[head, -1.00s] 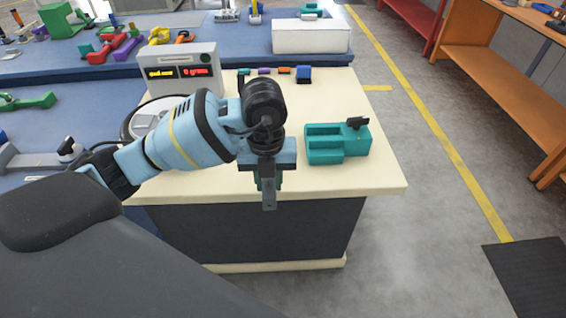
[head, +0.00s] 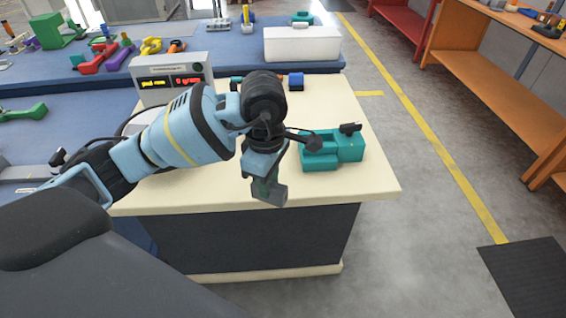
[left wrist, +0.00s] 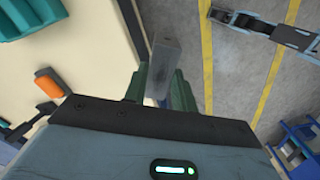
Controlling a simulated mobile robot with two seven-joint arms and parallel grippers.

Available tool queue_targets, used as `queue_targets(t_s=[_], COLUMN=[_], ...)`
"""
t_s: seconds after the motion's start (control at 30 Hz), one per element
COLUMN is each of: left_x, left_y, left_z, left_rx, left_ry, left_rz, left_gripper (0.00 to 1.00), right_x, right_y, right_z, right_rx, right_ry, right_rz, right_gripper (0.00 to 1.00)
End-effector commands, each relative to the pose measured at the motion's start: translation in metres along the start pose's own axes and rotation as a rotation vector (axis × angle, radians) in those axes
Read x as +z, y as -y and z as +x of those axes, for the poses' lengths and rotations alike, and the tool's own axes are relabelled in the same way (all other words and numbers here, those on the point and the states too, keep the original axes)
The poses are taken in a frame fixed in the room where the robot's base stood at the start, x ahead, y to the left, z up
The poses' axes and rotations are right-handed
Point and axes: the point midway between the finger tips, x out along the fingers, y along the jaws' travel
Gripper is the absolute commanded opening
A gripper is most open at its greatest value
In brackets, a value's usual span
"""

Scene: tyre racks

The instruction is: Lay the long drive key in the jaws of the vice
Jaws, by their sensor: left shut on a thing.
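The teal vice (head: 348,148) stands on the cream bench top near its right edge, with a black handle on top. Part of a teal body, likely the vice, shows at the top left of the left wrist view (left wrist: 28,16). My left gripper (head: 266,184) is at the bench's front edge, left of and nearer than the vice, and tilted. Its green fingers (left wrist: 160,90) are shut on a flat grey bar, the long drive key (left wrist: 166,62), which sticks out past the fingertips. The key (head: 275,196) is apart from the vice.
A display box (head: 172,78) stands at the back left of the cream bench (head: 225,192). A blue block (head: 296,81) lies at the back. A white box (head: 302,43) sits on the blue bench behind. Open floor lies to the right.

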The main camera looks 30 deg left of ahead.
Motion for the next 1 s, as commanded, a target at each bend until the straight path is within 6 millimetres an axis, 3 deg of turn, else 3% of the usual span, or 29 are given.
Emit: queue_targets(t_s=[0.6, 0.8, 1.0], left_x=[0.007, 0.009, 0.009], left_y=[-0.001, -0.001, -0.001], left_z=[-0.017, -0.02, -0.022], left_rx=[-0.003, -0.005, -0.006], left_ry=[-0.004, -0.004, -0.004], left_rz=[1.241, 1.514, 1.62], left_gripper=[0.02, 0.02, 0.02], right_x=[-0.002, 0.003, 0.004], right_y=[0.0, 0.001, 0.001], right_z=[0.001, -0.001, -0.003], right_rx=[0.0, 0.0, -0.001], right_ry=[-0.004, 0.005, 0.009], right_rz=[0.0, 0.001, 0.002], right_gripper=[0.36, 0.36, 0.36])
